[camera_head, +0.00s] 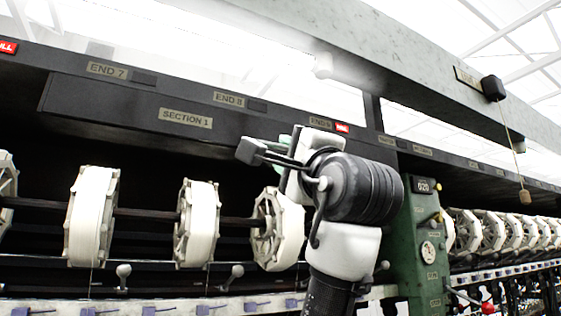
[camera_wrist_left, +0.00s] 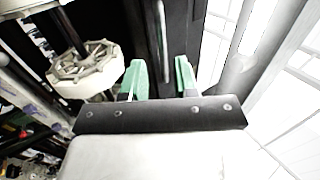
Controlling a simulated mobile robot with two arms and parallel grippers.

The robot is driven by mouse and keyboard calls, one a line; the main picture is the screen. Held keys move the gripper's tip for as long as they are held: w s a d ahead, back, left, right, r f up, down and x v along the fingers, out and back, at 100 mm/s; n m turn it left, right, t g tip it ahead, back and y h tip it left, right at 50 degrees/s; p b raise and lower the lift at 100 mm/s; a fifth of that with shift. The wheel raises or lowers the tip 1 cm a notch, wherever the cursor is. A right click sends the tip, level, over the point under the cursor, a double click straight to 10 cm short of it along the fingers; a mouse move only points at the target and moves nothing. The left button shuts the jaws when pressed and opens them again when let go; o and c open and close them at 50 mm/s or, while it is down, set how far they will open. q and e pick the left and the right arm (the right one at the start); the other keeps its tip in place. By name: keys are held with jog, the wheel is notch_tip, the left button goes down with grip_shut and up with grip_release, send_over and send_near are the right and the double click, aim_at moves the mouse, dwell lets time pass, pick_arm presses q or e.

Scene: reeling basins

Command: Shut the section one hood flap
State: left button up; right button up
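The section one hood flap (camera_head: 120,113) is a long dark panel with a "SECTION 1" plate (camera_head: 186,118), above the reels in the head view. The reels below it are exposed; I cannot tell its exact angle. My left gripper (camera_head: 292,146) is in front of the panel's right part, its body hiding some of it. In the left wrist view its two green-padded fingers (camera_wrist_left: 161,78) are apart, with a dark surface and a thin grey strip (camera_wrist_left: 163,40) beyond and between them. Contact cannot be told. My right gripper is not in view.
White reels (camera_head: 90,216) hang on a dark shaft below the panel; one (camera_head: 277,229) is close beside my left arm. A green post (camera_head: 424,250) stands right of the arm. A pale beam (camera_head: 420,70) crosses above, with a hanging cord and wooden pull (camera_head: 525,196).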

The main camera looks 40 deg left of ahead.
pick_arm(q)
jog(key=b+v, duration=0.4)
jog(key=v, duration=0.5)
jog(key=shift+d+b, duration=0.2)
jog(key=shift+b, duration=0.2)
jog(key=shift+s+a+f, duration=0.1)
